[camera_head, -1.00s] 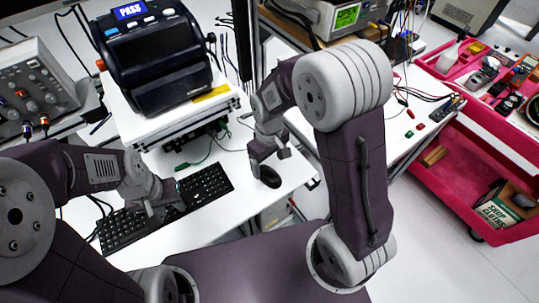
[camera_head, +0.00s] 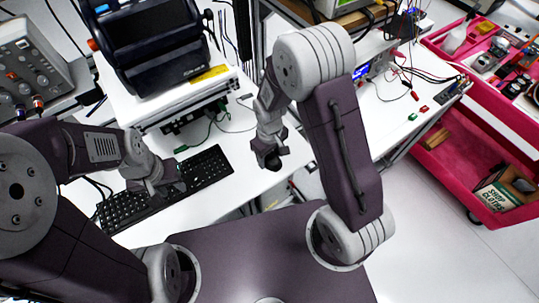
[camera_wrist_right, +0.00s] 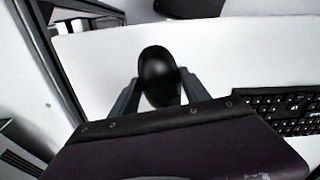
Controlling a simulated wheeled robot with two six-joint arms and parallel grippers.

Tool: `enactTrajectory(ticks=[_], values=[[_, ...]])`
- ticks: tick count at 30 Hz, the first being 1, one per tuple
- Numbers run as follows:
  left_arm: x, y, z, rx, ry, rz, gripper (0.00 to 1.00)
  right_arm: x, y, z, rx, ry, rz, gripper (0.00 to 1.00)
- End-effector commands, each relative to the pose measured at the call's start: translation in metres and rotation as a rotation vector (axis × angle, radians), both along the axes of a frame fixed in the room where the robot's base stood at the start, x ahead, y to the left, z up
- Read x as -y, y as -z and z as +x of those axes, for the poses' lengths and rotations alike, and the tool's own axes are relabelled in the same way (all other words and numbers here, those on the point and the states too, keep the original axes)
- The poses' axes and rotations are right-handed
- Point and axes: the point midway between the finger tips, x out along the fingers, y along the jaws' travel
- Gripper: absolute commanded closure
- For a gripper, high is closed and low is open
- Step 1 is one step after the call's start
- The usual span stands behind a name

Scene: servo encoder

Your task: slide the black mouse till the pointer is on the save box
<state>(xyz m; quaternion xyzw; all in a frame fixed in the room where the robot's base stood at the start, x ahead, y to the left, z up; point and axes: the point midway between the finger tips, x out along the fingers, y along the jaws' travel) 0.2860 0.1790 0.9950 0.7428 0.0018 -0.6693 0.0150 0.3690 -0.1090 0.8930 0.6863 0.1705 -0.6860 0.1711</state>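The black mouse (camera_wrist_right: 160,77) lies on the white desk, right of the keyboard in the head view. It also shows in the head view (camera_head: 272,163), partly hidden by my right gripper (camera_head: 272,152). In the right wrist view the fingers of my right gripper (camera_wrist_right: 160,92) stand on both sides of the mouse, very close to it; whether they press on it I cannot tell. My left gripper (camera_head: 165,183) is over the keyboard; its fingers are too unclear to judge. I cannot make out a pointer or a save box in these views.
The black keyboard (camera_head: 208,167) lies left of the mouse. A black printer-like machine (camera_head: 155,45) stands on a white unit behind it. The desk's front edge is close to the mouse. A pink cart (camera_head: 445,165) stands at the right. Bare desk lies around the mouse.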

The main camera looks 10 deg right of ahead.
Motion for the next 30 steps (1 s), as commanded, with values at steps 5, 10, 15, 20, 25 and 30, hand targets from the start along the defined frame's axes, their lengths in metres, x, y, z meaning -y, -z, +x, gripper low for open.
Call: enactTrajectory(ticks=[5,10,15,20,25,30], values=[[0.0,-0.001,0.0,0.0,0.0,0.0,0.64,0.005,-0.001,0.001,0.0,0.001,0.0,0.88],[0.0,-0.002,0.0,0.0,0.0,0.0,0.64,0.015,-0.001,0.003,0.0,0.002,0.0,0.88],[0.0,-0.003,0.0,0.0,0.0,0.0,0.64,0.026,-0.001,0.004,0.0,0.002,0.0,0.88],[0.0,-0.005,0.0,0.0,0.0,0.0,0.64,0.035,-0.001,0.005,0.0,0.002,0.0,0.88],[0.0,-0.006,0.0,0.0,0.0,0.0,0.64,0.046,-0.001,0.007,0.0,0.002,0.0,0.88],[0.0,-0.007,0.0,0.0,0.0,0.0,0.64,0.056,-0.001,0.008,0.0,0.001,0.0,0.88]])
